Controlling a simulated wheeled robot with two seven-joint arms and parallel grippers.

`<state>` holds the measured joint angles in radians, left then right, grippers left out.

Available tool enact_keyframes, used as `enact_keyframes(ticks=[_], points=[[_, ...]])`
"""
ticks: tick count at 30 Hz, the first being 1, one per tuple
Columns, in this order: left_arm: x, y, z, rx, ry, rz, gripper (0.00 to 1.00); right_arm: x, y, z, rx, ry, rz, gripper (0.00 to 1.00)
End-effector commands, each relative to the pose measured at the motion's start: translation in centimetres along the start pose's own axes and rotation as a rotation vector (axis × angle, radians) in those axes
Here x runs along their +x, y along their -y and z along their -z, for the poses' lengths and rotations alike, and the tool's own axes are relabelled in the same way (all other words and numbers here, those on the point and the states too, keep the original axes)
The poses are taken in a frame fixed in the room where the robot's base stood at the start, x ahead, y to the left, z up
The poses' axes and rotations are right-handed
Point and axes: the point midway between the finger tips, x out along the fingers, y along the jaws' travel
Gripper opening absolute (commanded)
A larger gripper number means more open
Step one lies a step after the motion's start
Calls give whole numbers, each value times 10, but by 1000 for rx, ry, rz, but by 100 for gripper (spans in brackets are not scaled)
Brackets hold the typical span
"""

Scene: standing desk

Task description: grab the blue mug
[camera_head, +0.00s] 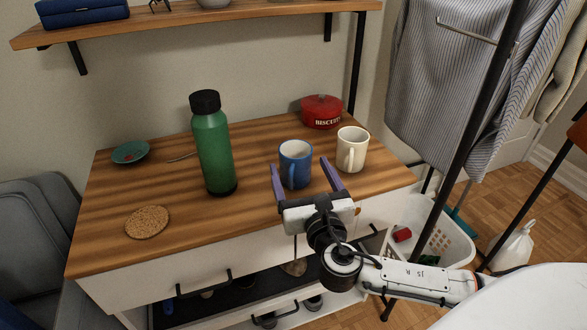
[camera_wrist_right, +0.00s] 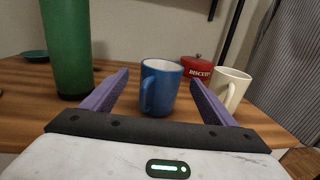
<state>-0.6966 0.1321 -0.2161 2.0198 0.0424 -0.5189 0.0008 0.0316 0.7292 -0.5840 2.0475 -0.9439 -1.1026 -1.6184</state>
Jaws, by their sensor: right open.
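The blue mug (camera_head: 296,164) stands upright on the wooden desk top (camera_head: 180,221), its inside pale and its handle facing my gripper. My right gripper (camera_head: 305,174) is open, with its two purple fingers spread to either side of the mug's near part. In the right wrist view the blue mug (camera_wrist_right: 160,87) sits between the open fingers (camera_wrist_right: 157,90), and I see no finger touching it. My left gripper is not in view.
A cream mug (camera_head: 352,149) stands close right of the blue mug, near the right finger. A red biscuit tin (camera_head: 321,112) is behind. A green bottle (camera_head: 213,145) stands left. A cork coaster (camera_head: 147,222) and small green dish (camera_head: 130,152) lie farther left.

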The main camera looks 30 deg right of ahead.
Motion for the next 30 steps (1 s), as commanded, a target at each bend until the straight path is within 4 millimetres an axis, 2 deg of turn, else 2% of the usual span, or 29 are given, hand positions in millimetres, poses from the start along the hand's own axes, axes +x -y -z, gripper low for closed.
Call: enact_keyframes(ticks=[5, 15, 23, 26, 30], points=[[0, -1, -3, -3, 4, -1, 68, 14, 1, -1, 3, 0, 0, 80], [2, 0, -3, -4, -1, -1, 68, 58, 4, -4, 4, -2, 0, 80], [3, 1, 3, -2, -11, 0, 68, 61, 3, -3, 5, -4, -2, 80], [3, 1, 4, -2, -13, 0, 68, 61, 3, -3, 5, -4, -2, 66], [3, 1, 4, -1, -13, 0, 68, 61, 3, -3, 5, -4, -2, 42]])
